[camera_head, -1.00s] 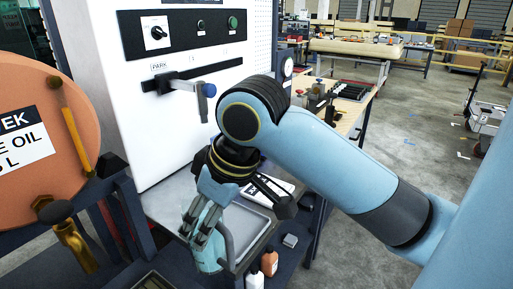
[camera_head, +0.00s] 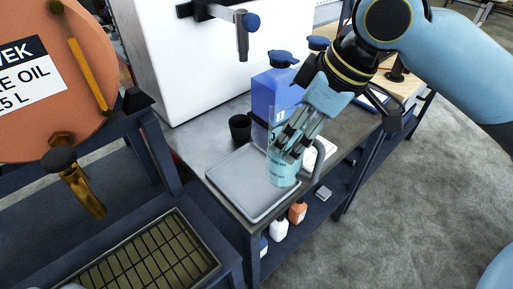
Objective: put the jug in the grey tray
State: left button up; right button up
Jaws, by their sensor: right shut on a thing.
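The jug (camera_head: 284,173) is a clear measuring jug with teal content and a grey handle on its right. My right gripper (camera_head: 291,144) is shut on its upper part, and the fingers hide some of it. The jug is upright or nearly so. The grey tray (camera_head: 232,183) is a shallow empty tray on the metal bench. The jug overlaps the tray's right side in the picture; I cannot tell whether its base touches the tray. My left gripper is not in view.
A blue canister (camera_head: 274,92) and a small black cup (camera_head: 240,129) stand behind the tray. A white cabinet with a tap (camera_head: 243,35) rises behind. An orange oil drum (camera_head: 50,75) and a drip grate (camera_head: 140,262) are at left. Small bottles (camera_head: 278,229) stand on the shelf below.

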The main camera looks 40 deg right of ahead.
pick_arm(q)
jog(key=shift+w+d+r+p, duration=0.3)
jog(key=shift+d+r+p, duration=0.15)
jog(key=shift+p, duration=0.1)
pick_arm(e)
jog(key=w+a+f, duration=0.1)
jog(key=w+f, duration=0.8)
jog(key=shift+f, duration=0.3)
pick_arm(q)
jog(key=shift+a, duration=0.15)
pick_arm(e)
jog(key=o, duration=1.7)
jog(key=v, duration=1.2)
